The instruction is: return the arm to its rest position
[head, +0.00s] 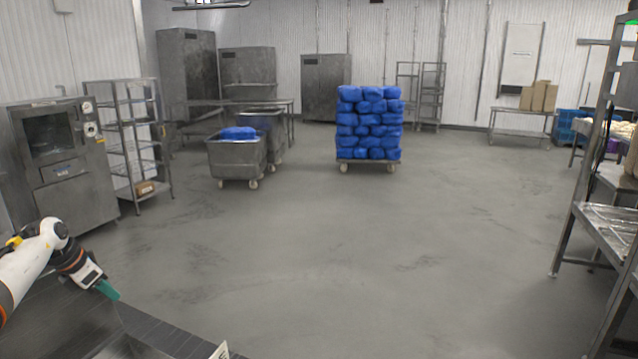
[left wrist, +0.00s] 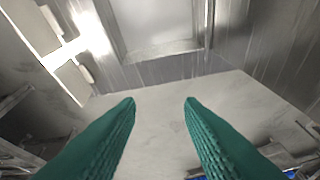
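My left gripper (head: 108,290) is at the lower left of the head view, with its white and orange arm coming in from the left edge. Its green fingers are above the floor side of a dark counter edge. In the left wrist view the two green fingertips (left wrist: 160,102) are spread apart with nothing between them. My right gripper is not in view.
A dark tiled counter edge (head: 165,335) lies at the lower left. A steel oven (head: 60,165) and a shelf rack (head: 128,140) stand on the left. Steel carts (head: 237,157) and a trolley of blue bags (head: 369,125) stand farther off. Steel tables (head: 610,225) line the right. The middle floor is clear.

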